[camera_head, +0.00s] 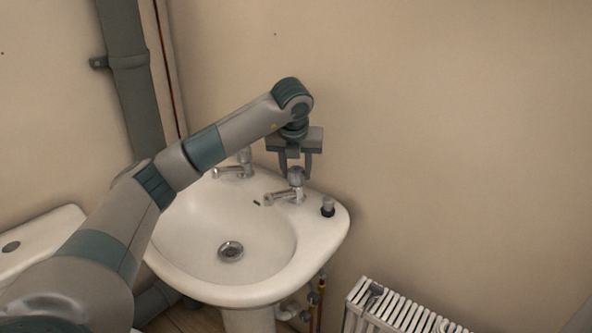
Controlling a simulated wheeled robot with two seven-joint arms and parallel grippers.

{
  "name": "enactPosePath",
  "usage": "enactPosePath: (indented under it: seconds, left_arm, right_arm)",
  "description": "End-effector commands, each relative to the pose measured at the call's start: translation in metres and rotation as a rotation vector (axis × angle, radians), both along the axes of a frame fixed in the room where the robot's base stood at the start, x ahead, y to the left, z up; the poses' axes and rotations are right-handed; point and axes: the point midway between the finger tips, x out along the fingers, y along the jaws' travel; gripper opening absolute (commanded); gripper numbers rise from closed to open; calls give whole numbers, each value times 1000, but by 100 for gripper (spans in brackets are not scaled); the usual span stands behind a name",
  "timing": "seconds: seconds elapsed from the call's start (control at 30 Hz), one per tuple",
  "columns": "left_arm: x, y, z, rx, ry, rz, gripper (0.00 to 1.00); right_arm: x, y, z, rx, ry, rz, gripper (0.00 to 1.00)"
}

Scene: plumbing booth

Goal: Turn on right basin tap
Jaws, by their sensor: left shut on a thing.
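The right basin tap (291,191) stands on the back right of the white basin (322,234), with its spout pointing left over the bowl. My left gripper (298,174) comes down from above with its two fingers on either side of this tap's handle and is shut on it. The left basin tap (238,168) stands at the back left of the basin, partly behind my left arm. No water stream shows under either spout. My right gripper is not in view.
A small dark-based plug or fitting (327,207) stands on the basin's right corner. A white radiator (395,312) is at the lower right. A grey pipe (131,80) runs up the left wall. A white cistern (40,237) is at the left. The wall right of the basin is clear.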

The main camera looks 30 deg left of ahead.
Motion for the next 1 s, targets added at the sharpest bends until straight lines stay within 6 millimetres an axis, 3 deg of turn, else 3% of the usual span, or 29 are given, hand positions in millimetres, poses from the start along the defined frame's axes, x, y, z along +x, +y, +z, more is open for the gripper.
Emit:
enactPosePath:
  seconds: [0.5,1.0]
  left_arm:
    - [2,0,2,-1,-4,409,15]
    - [2,0,2,-2,-5,497,15]
  right_arm:
    - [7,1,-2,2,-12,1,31]
    - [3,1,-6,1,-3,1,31]
